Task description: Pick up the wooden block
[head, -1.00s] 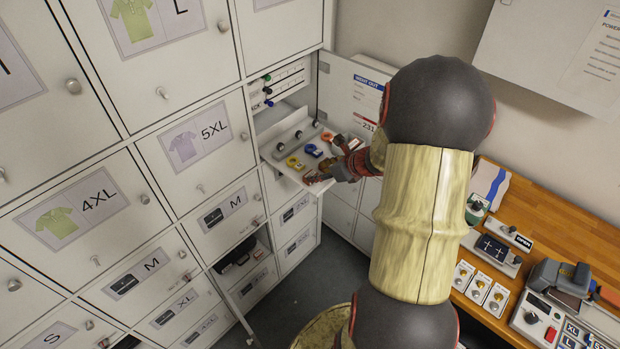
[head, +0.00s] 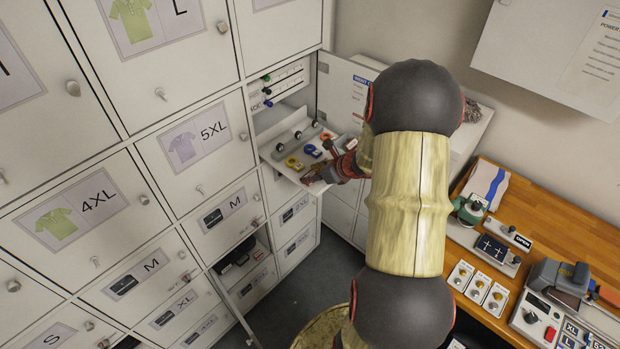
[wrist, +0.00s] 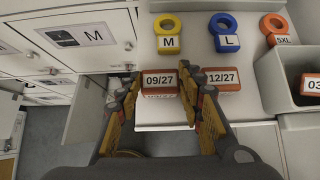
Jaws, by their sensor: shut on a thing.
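A reddish-brown block labelled 09/27 (wrist: 159,80) lies between my fingers on a pale shelf (wrist: 160,112) in the wrist view. My gripper (wrist: 160,90) is shut on it, one finger at each side. I cannot tell whether the block still touches the shelf. A similar block labelled 12/27 (wrist: 222,79) stands just right of my right finger. In the head view my gripper (head: 325,176) is over the open locker's pull-out shelf, and my wrist partly hides the blocks.
Yellow M (wrist: 168,30), blue L (wrist: 226,30) and orange 5XL (wrist: 275,28) ring tags lie beyond the blocks. A grey bin (wrist: 290,66) stands at right. The open locker door (head: 343,92) is close behind my wrist. A wooden bench (head: 540,215) holds devices at right.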

